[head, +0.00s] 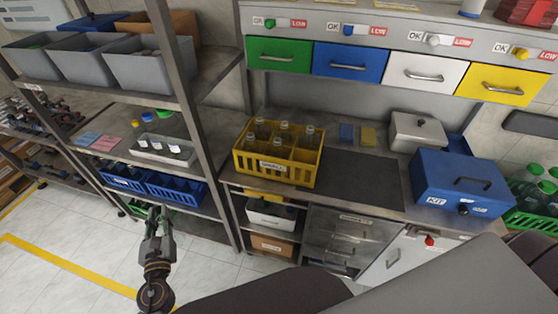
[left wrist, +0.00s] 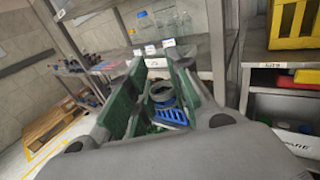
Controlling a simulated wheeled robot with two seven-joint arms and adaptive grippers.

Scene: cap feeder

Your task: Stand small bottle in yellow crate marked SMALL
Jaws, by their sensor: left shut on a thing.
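The yellow crate (head: 308,178) stands on the grey workbench, with several clear bottles (head: 283,131) upright in it and at least one free compartment at the front. My left gripper (head: 160,218) is low in front of the left shelf rack, well left of the crate and below the bench top. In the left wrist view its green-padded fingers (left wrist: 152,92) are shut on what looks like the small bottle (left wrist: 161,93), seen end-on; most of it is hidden. A corner of the yellow crate also shows there (left wrist: 296,25). My right gripper is not in view.
A rack post (head: 193,130) stands between my left gripper and the crate. Blue crates (head: 172,190) and a grey tray (head: 163,150) with white-labelled items sit on the rack. A blue KIT box (head: 462,182) and a dark mat (head: 362,180) lie right of the crate.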

